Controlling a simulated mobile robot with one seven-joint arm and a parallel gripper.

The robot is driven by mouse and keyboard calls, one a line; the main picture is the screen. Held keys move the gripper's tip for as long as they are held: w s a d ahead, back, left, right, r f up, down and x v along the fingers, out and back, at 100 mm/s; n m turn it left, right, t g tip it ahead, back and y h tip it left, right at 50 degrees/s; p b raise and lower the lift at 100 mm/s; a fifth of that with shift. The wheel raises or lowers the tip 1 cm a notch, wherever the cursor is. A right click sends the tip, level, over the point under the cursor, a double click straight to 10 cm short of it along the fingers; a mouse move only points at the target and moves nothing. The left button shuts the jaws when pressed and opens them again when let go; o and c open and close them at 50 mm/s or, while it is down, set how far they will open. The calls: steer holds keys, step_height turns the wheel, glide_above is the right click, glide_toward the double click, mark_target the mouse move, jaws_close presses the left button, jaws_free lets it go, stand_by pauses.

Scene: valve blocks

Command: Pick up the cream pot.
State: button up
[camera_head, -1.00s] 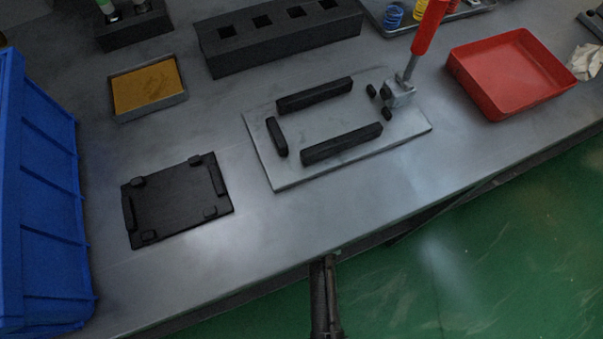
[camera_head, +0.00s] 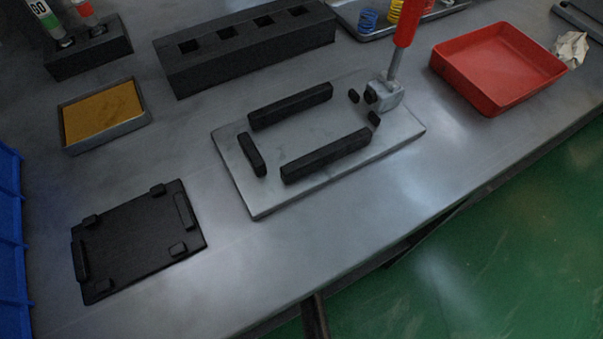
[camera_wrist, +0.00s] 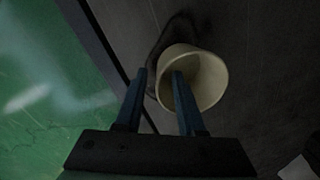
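The cream pot (camera_wrist: 207,79) shows in the wrist view, right of the middle, with its round mouth turned towards the camera. It is not in the head view. My gripper (camera_wrist: 160,75) is open, with its two blue fingers apart. The left finger lies left of the pot, outside its wall. The right finger overlaps the pot's mouth; I cannot tell whether it is inside the pot or only in front of it. The pot's near wall lies between the two fingertips in the picture. I see no grip on it.
A dark grey surface (camera_wrist: 255,40) surrounds the pot, with its edge and green floor (camera_wrist: 45,100) to the left. In the head view the bench holds a clamp plate (camera_head: 240,190), a black plate (camera_head: 135,245), a red tray (camera_head: 495,65) and a black slotted block (camera_head: 245,55).

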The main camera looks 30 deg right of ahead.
step_height(320, 180, down, 3)
steer(key=shift+w+r+b, duration=0.15)
steer(key=shift+b, duration=0.35)
steer(key=shift+r, duration=0.1)
steer(key=shift+c, duration=0.2)
jaws_close()
stand_by(0.6)
